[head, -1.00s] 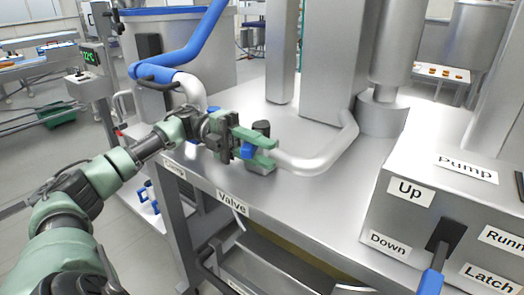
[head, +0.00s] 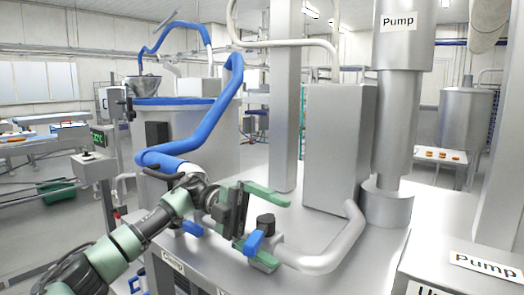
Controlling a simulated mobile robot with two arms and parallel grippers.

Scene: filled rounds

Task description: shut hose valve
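The hose valve sits on the steel pipe (head: 325,258) at the front of the steel table, with a black cap (head: 265,222) and a short blue handle (head: 255,243). My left gripper (head: 276,234) is at the valve, with its two green fingers spread apart. One finger lies behind the cap and the other in front of and below the blue handle. The valve is between them, and I see no firm grip on it. Whether a finger touches the handle I cannot tell. The wrist hides part of the pipe on the left. My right gripper is not in view.
A blue hose (head: 210,120) arches down behind my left arm to the coupling. A grey box column (head: 340,150) and the pump cylinder (head: 398,130) stand behind the valve. A labelled control box (head: 450,275) is at lower right. The table between is bare.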

